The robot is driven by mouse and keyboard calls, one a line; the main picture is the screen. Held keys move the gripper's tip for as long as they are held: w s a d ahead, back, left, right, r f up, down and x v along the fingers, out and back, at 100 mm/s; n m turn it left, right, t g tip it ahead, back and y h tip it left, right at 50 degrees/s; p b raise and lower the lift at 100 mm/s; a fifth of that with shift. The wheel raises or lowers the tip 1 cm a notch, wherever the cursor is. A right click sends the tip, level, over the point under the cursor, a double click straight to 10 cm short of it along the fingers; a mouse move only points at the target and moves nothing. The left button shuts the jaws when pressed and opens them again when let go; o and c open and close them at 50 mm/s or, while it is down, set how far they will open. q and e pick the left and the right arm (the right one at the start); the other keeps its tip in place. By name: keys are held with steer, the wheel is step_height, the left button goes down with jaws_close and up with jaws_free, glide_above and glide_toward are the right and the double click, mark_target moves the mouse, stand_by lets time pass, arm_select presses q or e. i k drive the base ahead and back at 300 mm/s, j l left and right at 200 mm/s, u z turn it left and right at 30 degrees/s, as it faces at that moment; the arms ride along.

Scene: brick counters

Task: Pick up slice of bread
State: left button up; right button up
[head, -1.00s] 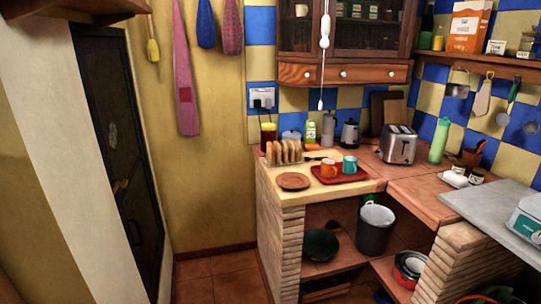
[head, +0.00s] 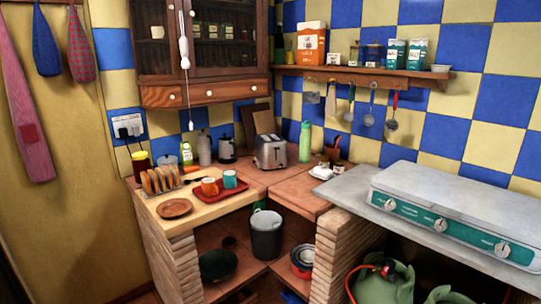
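Several slices of bread (head: 160,180) stand upright in a row, seemingly in a rack, near the left front of the wooden counter (head: 212,208). A round brown plate (head: 174,208) lies on the counter in front of them. A red tray (head: 222,189) with an orange cup (head: 209,187) and a teal cup (head: 230,179) is just to the right of the bread. Neither of my grippers shows in the head view.
A silver toaster (head: 270,152) stands farther back in the corner, with a green bottle (head: 305,142) beside it. A stove (head: 455,215) sits on a grey slab at the right. Brick supports hold up the counter. A grey bucket (head: 265,238) stands below.

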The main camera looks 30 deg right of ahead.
mark_target(145, 180)
steer(key=i+l+u, duration=0.1)
steer(key=i+u, duration=0.15)
steer(key=i, duration=0.25)
steer(key=i+l+u, duration=0.2)
steer(key=i, duration=0.25)
steer(key=i+l+u, duration=0.25)
steer(key=i, duration=0.2)
